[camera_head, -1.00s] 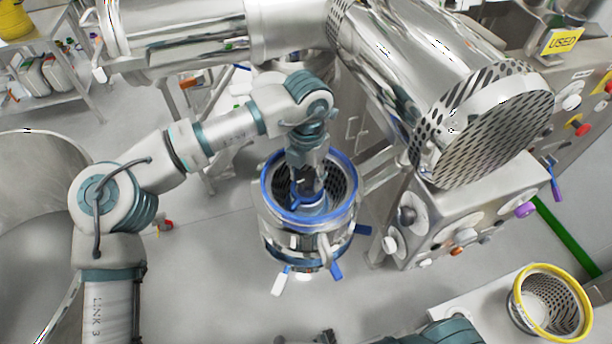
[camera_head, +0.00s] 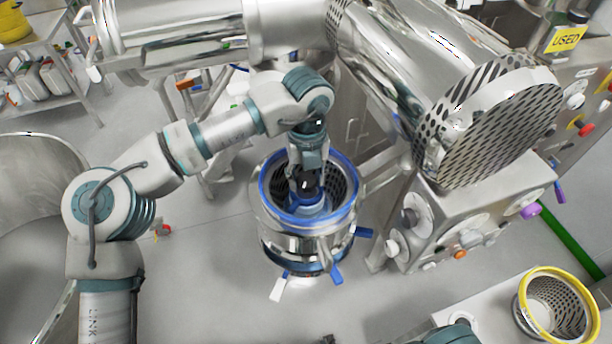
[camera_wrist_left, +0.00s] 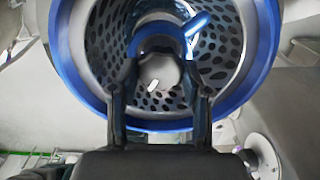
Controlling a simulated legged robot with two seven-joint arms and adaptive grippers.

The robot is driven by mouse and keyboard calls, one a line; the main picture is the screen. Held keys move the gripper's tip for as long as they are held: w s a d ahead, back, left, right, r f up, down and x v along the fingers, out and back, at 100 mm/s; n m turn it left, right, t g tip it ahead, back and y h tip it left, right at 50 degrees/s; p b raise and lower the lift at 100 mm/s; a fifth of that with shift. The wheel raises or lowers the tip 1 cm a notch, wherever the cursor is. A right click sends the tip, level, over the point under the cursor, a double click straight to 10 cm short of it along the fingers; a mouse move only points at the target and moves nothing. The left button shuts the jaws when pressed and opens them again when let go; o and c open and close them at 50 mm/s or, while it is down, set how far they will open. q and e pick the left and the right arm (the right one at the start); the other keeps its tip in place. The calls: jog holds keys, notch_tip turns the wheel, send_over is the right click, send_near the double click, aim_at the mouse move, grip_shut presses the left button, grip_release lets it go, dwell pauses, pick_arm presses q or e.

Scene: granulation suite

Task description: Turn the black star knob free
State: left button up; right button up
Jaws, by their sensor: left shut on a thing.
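A steel drum (camera_head: 292,243) with a blue rim and perforated inner wall stands at the middle of the head view. My left gripper (camera_head: 305,188) reaches down into it from above. In the left wrist view its two dark fingers (camera_wrist_left: 159,84) close on both sides of a rounded knob (camera_wrist_left: 158,70), whose face looks grey there. The knob sits at the centre of the drum, in front of a blue hub with a blue arm (camera_wrist_left: 198,24). Its star shape is mostly hidden by the fingers.
A large perforated steel cylinder (camera_head: 495,120) hangs at the upper right above a control cabinet (camera_head: 470,215). A yellow-rimmed perforated basket (camera_head: 549,318) stands at the lower right. Blue and white handles (camera_head: 277,289) stick out below the drum.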

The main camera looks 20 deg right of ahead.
aim_at(309, 179)
pick_arm(q)
jog(key=shift+n, duration=0.4)
pick_arm(e)
jog(key=shift+w+a+r, duration=0.1)
jog(key=shift+w, duration=0.2)
jog(key=shift+s, duration=0.25)
pick_arm(q)
jog(key=o, duration=1)
jog(key=shift+o, duration=0.8)
jog(key=shift+d, duration=0.15)
pick_arm(e)
jog(key=shift+s+d, duration=0.2)
jog(key=shift+s, duration=0.05)
pick_arm(q)
jog(key=shift+r, duration=0.2)
notch_tip(309, 179, up, 11)
jog(key=shift+w+d+r, duration=0.15)
jog(key=shift+r, duration=0.05)
pick_arm(e)
jog(key=shift+w+a, duration=0.1)
jog(key=shift+w, duration=0.2)
